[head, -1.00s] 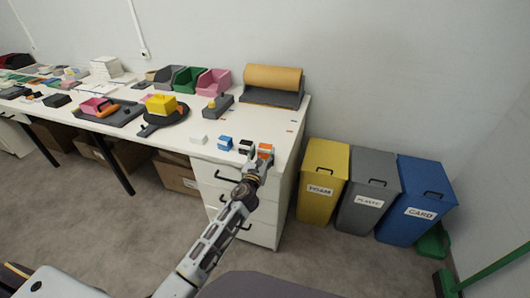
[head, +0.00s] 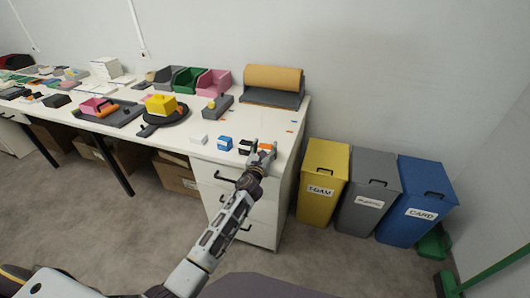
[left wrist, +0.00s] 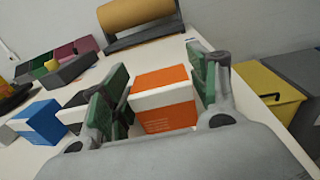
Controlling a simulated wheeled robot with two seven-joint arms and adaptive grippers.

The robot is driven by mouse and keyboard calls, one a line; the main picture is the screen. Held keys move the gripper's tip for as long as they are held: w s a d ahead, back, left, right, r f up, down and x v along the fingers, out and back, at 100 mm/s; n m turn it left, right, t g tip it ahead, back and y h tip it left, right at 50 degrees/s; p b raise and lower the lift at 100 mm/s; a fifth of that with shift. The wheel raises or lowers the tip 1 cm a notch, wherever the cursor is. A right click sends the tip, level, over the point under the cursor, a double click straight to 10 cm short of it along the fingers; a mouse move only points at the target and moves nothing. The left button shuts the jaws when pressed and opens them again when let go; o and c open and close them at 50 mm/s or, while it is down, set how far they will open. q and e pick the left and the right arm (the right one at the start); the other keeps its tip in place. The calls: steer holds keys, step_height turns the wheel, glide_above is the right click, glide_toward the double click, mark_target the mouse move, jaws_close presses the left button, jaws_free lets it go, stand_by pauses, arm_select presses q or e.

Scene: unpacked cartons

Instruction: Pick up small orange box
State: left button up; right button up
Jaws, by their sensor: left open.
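The small orange box (left wrist: 162,98), orange with a white band, stands on the white table near its front right corner. In the left wrist view it sits between the two open fingers of my left gripper (left wrist: 155,95), with a gap showing on its right side. In the head view the orange box (head: 265,147) is partly hidden by my left gripper (head: 262,156), which reaches in from the front. My right gripper is not in view.
A black box (head: 245,146), a blue box (head: 225,143) and a white box (head: 198,139) stand in a row to the left. A paper roll (head: 273,78) is at the back. Yellow (head: 323,178), grey and blue bins stand right of the table.

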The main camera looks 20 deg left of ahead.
mark_target(265, 148)
arm_select(q)
steer(key=c, duration=0.6)
steer(key=shift+c, duration=0.2)
steer(key=shift+r, duration=0.2)
steer(key=shift+r+p, duration=0.3)
steer(key=shift+r, duration=0.25)
steer(key=shift+r+p, duration=0.4)
steer(key=shift+r, duration=0.1)
steer(key=shift+r+p, duration=0.35)
steer(key=shift+r, duration=0.3)
steer(key=shift+s+f, duration=0.2)
steer(key=shift+s, duration=0.95)
steer(key=s, duration=1.5)
steer(key=shift+s+d, duration=0.35)
steer(key=shift+d, duration=0.05)
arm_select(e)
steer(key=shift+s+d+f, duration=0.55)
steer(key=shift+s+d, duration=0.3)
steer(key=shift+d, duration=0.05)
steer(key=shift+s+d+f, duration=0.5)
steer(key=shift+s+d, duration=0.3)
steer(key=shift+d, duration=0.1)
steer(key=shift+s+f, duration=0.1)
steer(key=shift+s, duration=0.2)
